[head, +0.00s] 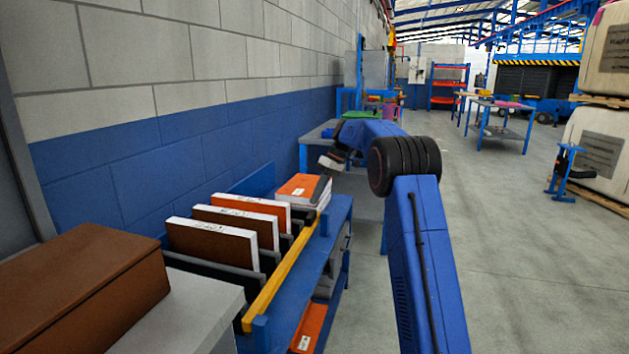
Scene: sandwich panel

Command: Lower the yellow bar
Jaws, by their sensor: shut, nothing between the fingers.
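The yellow bar (282,274) is a long straight bar along the right-hand, open side of a blue rack (337,222). It slants in the picture from the near lower left to the far upper right, in front of the ends of the upright panels. My gripper (329,163) is at the end of my blue arm, small and dark, beyond and above the bar's far end. It is apart from the bar and looks shut and empty. Its fingertips are hard to make out.
Brown and orange panels (212,244) with white edges stand in slots of the rack. Stacked panels (304,190) lie at its far end. A brown box (82,285) sits near left. A wall (200,140) runs behind; open floor (530,240) lies right.

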